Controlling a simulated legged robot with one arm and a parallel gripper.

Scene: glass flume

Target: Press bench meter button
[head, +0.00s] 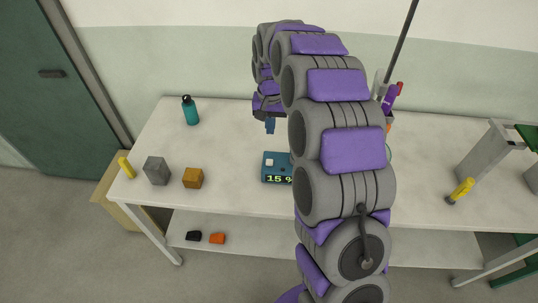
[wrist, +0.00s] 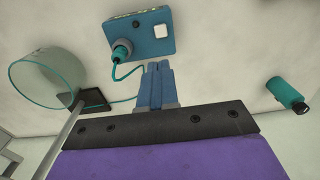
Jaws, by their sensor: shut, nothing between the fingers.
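The bench meter (head: 275,168) is a blue box on the white bench, with a display reading "15 %" and a small white button (head: 270,162) on top. My arm hides its right part in the head view. The meter (wrist: 142,45) shows in the wrist view at the top, with its white square button (wrist: 160,31) and a round connector (wrist: 121,51) with a teal cable. My gripper (wrist: 158,66) has its blue fingers together and empty, apart from the button in the picture. In the head view my gripper (head: 270,127) is beyond the meter.
A clear glass vessel (wrist: 45,80) is near the meter. A yellow-handled tool (head: 461,190) is at right.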

